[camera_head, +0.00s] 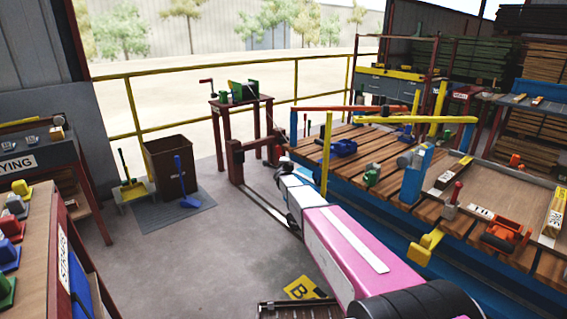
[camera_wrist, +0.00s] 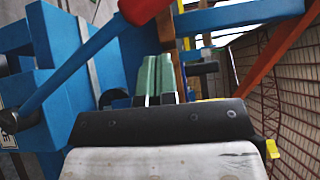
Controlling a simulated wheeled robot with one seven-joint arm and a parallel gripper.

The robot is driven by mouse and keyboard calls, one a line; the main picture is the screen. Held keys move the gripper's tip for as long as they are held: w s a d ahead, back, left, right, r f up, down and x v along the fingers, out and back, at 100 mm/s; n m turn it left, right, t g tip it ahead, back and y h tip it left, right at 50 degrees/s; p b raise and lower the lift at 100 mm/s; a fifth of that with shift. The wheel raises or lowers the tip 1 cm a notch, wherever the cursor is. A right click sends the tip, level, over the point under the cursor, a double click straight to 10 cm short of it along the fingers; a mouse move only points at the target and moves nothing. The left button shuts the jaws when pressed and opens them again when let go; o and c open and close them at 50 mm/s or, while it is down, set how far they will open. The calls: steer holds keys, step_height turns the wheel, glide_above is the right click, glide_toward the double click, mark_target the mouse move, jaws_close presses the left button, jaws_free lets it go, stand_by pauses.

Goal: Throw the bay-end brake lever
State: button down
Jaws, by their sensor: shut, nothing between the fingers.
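A lever with a red grip (camera_wrist: 145,8) and a blue rod (camera_wrist: 65,80) slants across the upper left of the wrist view. It runs down to a dark pivot beside a blue block (camera_wrist: 40,60); I take it to be the brake lever. My gripper (camera_wrist: 158,62) has its two pale green fingers together and empty, to the right of the rod and below the red grip, apart from the grip in the picture. In the head view my arm reaches to the near-left end of the slatted bay, and its fingertips are too small to make out clearly.
The slatted bay table (camera_head: 345,145) with a blue frame lies to the right of my arm. A yellow post (camera_head: 326,155) stands close by my wrist. A red-brown stand (camera_head: 236,160) is just left.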

steer(key=s+a+r, duration=0.1)
steer(key=s+r, duration=0.2)
steer(key=s, duration=0.7)
steer(key=shift+a+r, duration=0.2)
steer(key=shift+s, duration=0.15)
steer(key=s+d+f+n+g+y, duration=0.25)
steer(key=s+f+n+g, duration=0.2)
steer(key=s+n, duration=0.4)
steer(key=s+d+f+n+g+y, duration=0.1)
steer(key=s+f+n+g+y, duration=0.35)
steer(key=s, duration=0.65)
steer(key=s+d+f+n+g+h, duration=0.1)
steer(key=s+d+n+g+h, duration=0.1)
steer(key=s, duration=0.9)
steer(key=s+d+f+n+g+h, duration=0.2)
steer(key=s+d+n+g, duration=0.3)
steer(key=s, duration=0.7)
steer(key=shift+s+d+g, duration=0.2)
steer(key=shift+d+g, duration=0.8)
steer(key=shift+g, duration=0.1)
